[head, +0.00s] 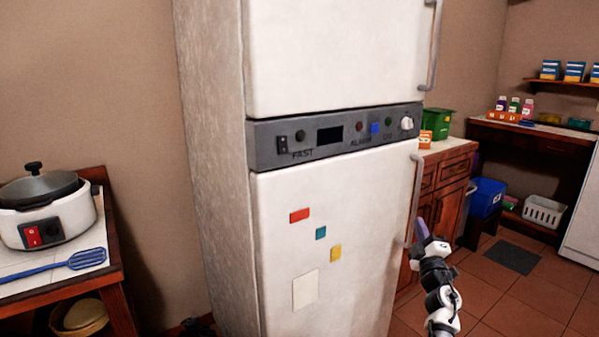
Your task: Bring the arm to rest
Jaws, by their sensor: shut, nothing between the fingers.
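My arm rises from the lower edge of the head view, right of the white fridge (225,200). My gripper (421,228) is at the arm's upper end, close to the lower fridge door's handle (415,200). Its fingers are shut with nothing held. I cannot tell whether the fingers touch the handle or are only in front of it. Both fridge doors look closed. The lower door carries several small coloured magnets and a pale note (305,290).
A wooden table with a white cooker (48,215) and a blue slotted spatula (60,264) stands at left. Behind my arm are a wooden cabinet (447,200), a blue bin (487,196) and a white basket (543,211). Tiled floor (525,295) is open at right.

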